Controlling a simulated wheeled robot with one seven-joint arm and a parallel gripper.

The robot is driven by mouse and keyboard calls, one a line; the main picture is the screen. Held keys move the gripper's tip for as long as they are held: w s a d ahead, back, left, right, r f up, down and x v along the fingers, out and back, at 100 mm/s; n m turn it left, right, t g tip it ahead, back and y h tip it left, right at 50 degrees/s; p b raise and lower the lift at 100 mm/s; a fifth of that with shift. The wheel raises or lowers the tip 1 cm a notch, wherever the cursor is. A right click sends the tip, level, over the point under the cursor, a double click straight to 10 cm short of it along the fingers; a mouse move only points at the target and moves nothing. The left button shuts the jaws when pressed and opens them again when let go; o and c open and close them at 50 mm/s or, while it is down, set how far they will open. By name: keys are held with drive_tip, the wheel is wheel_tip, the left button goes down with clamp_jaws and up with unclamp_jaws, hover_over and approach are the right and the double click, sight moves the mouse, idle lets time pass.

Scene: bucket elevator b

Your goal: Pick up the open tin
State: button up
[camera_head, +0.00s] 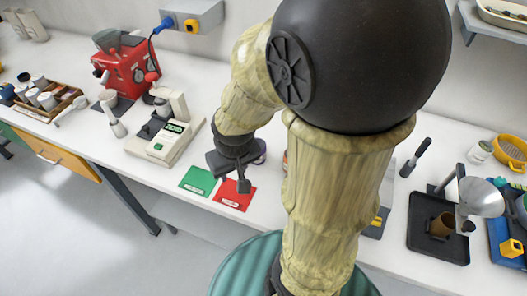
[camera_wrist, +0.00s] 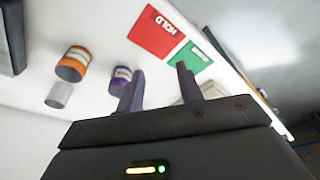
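My gripper (camera_wrist: 159,68) is open and empty, its two dark fingers spread apart in the wrist view. In the head view my gripper (camera_head: 238,176) hangs over the white bench near the green and red cards. A tin with a purple band (camera_wrist: 121,76) stands just beside the left finger in the wrist view, partly covered by it. A tin with an orange band (camera_wrist: 73,64) stands farther left, with a small grey cylinder (camera_wrist: 60,95) close to it. In the head view the purple tin (camera_head: 260,151) shows partly behind my gripper. I cannot tell which tin is open.
A red card (camera_head: 234,195) and a green card (camera_head: 198,181) lie at the bench's front edge. A scale-like device (camera_head: 165,140) and a red machine (camera_head: 125,68) stand left. A dark tray (camera_head: 438,248) with a brown cup is right. My arm hides the middle.

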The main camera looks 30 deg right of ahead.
drive_tip(key=o, duration=0.7)
drive_tip(key=shift+w+r, duration=0.1)
drive_tip(key=shift+w, duration=0.05)
drive_tip(key=shift+o, duration=0.9)
drive_tip(key=shift+w+d+r+n+p, duration=0.2)
drive_tip(key=shift+n+p, duration=0.15)
drive_tip(key=shift+n, duration=0.25)
drive_tip(key=w+d+r+n+g+p, duration=0.2)
drive_tip(key=w+d+n+p, duration=0.6)
drive_tip(key=n, duration=1.3)
drive_tip(key=w+d, duration=0.3)
drive_tip(key=d, duration=0.1)
drive_tip(key=shift+w+d+r+g+p, duration=0.2)
drive_tip(key=shift+d+r+g+p, duration=0.05)
drive_tip(key=shift+r+g+p, duration=0.1)
drive_tip(key=shift+f, duration=0.15)
wheel_tip(320, 180, down, 12)
drive_tip(key=shift+r+p, duration=0.1)
drive_tip(key=shift+p, duration=0.55)
